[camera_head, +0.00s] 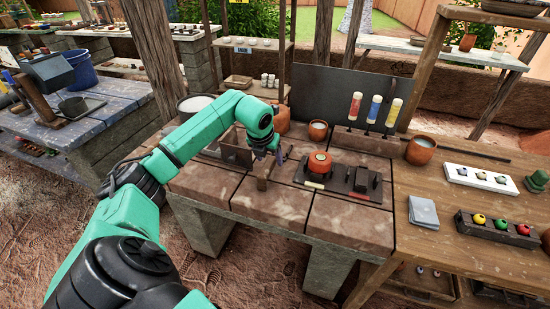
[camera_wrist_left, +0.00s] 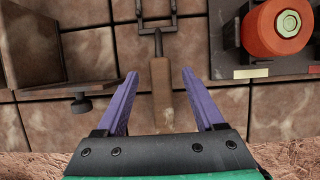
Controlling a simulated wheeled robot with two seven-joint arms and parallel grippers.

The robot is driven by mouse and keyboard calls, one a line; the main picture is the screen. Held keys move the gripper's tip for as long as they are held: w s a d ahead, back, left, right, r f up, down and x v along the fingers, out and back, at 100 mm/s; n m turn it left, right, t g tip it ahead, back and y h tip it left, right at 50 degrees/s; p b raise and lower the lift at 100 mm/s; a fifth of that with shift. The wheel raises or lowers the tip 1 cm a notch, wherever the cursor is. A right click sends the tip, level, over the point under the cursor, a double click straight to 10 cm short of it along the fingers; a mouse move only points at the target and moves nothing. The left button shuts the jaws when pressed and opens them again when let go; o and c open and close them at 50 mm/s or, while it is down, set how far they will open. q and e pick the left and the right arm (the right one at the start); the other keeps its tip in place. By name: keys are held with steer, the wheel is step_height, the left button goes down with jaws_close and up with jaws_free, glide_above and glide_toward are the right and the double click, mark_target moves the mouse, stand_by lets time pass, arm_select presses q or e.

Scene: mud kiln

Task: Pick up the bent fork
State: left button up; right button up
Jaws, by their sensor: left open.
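The bent fork (camera_wrist_left: 159,85) lies on the brown tiled tabletop in the left wrist view. Its wooden handle points toward my gripper and its dark metal prongs are at the top edge of that view. In the head view the fork (camera_head: 263,172) shows small beside the gripper. My left gripper (camera_wrist_left: 157,92) is open, with one purple finger on each side of the handle and a gap on both sides. In the head view my left gripper (camera_head: 268,158) is low over the table and partly hides the fork. Contact with the table cannot be told. My right gripper is not in view.
A black tray (camera_head: 344,187) with an orange round piece (camera_head: 320,162) is right of the fork. A wooden box (camera_head: 236,150) stands to its left. Behind are a terracotta pot (camera_head: 318,130) and a rack with colored bottles (camera_head: 355,105). The table's front tiles (camera_head: 275,205) are clear.

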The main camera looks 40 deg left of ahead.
arm_select(q)
steer(key=shift+x, duration=1.15)
jaws_close()
steer(key=shift+r, duration=0.1)
stand_by(0.4)
